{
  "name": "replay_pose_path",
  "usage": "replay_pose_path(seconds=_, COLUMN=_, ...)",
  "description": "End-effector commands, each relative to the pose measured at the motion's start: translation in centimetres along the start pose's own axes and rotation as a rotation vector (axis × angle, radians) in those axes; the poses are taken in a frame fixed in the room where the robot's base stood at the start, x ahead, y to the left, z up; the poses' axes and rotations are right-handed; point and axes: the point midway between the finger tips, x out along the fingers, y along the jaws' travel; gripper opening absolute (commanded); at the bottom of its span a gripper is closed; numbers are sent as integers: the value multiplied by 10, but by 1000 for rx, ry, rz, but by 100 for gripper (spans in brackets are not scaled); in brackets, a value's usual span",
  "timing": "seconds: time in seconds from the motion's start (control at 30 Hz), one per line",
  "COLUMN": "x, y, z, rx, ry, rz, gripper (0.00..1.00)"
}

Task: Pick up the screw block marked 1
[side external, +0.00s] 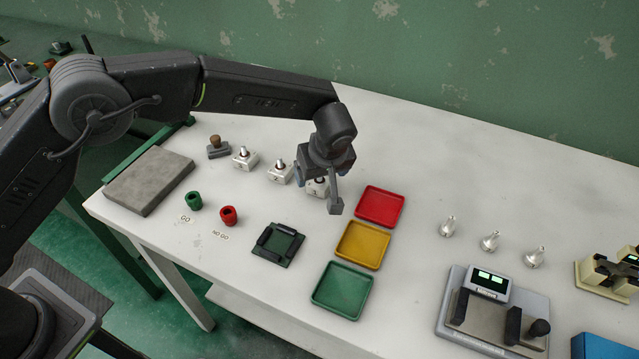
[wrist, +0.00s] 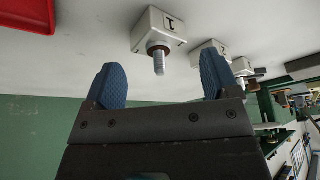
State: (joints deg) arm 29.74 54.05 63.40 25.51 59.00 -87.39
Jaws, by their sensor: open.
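Three white screw blocks, each with an upright screw, stand in a row on the table in the side external view: a left one (side external: 245,158), a middle one (side external: 280,172) and a right one (side external: 316,187), partly hidden by my gripper (side external: 333,195). In the wrist view the nearest block (wrist: 163,27) has a dark mark that looks like a 1, and its screw (wrist: 158,64) points towards the space between the blue fingertips. My gripper (wrist: 161,82) is open and empty, with the block beyond the fingers. A second block (wrist: 210,56) shows behind the right finger.
A red tray (side external: 380,206), a yellow tray (side external: 363,245) and a green tray (side external: 342,290) lie right of and in front of the blocks. A brown-topped stamp-like piece (side external: 217,148) stands left of the row. Green and red ring gauges (side external: 228,215) and a dark green fixture (side external: 278,244) lie in front.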

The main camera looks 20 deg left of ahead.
Motion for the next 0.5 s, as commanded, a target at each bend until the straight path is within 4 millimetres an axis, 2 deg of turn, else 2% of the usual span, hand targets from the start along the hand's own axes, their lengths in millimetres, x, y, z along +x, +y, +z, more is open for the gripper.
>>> replay_pose_path(seconds=0.1, x=17, y=0, z=1, rx=0, ry=0, rz=-2, gripper=81)
replay_pose_path(seconds=0.2, x=24, y=0, z=1, rx=0, ry=0, rz=1, gripper=81)
replay_pose_path(seconds=0.43, x=25, y=0, z=1, rx=0, ry=0, rz=1, gripper=81)
replay_pose_path(seconds=0.5, x=25, y=0, z=1, rx=0, ry=0, rz=1, gripper=77)
